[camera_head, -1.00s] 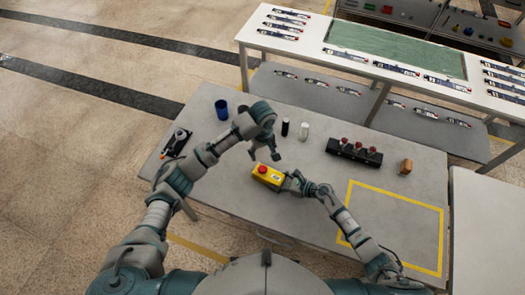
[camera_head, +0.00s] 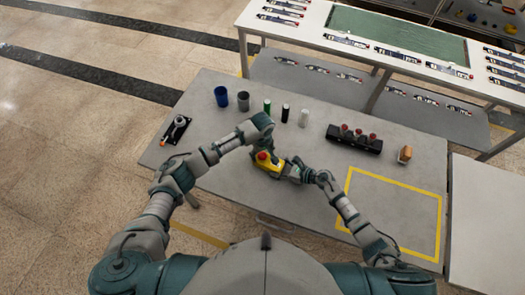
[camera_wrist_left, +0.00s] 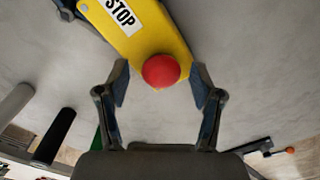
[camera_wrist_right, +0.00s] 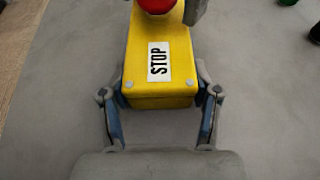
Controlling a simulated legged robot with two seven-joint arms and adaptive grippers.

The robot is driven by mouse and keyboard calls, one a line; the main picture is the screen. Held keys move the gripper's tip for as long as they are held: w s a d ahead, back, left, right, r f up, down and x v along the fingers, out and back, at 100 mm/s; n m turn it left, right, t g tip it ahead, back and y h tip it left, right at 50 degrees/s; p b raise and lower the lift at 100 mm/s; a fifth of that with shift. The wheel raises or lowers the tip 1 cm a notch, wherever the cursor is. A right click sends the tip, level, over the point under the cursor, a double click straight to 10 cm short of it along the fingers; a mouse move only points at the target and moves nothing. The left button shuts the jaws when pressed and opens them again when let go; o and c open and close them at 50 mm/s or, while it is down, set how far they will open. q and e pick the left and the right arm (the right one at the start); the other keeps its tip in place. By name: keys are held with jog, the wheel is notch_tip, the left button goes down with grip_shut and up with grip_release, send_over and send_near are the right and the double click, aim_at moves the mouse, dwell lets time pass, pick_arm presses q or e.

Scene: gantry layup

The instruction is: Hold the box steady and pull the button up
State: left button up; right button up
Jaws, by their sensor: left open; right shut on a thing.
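The yellow box (camera_head: 273,168) with a red button (camera_head: 263,157) lies on the grey table. A STOP label (camera_wrist_right: 158,61) is on its top. My right gripper (camera_wrist_right: 160,100) is shut on the end of the box away from the button, with one finger on each side. My left gripper (camera_wrist_left: 160,82) is open above the other end. In the left wrist view the red button (camera_wrist_left: 161,71) lies between its spread fingers, clear of both. In the head view the left gripper partly covers the box.
On the table (camera_head: 220,85) stand a blue cup (camera_head: 221,96), a grey cup (camera_head: 243,101) and small green, black and white cylinders. A joystick-like device (camera_head: 176,130) is at the left. The yellow-outlined square (camera_head: 395,210) is empty.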

aim_at(263, 155)
jog(key=shift+f, duration=0.1)
pick_arm(q)
jog(key=c, duration=1.1)
jog(key=shift+r, duration=0.25)
jog(key=o, duration=1.2)
jog(key=shift+c, duration=0.2)
notch_tip(263, 155, up, 12)
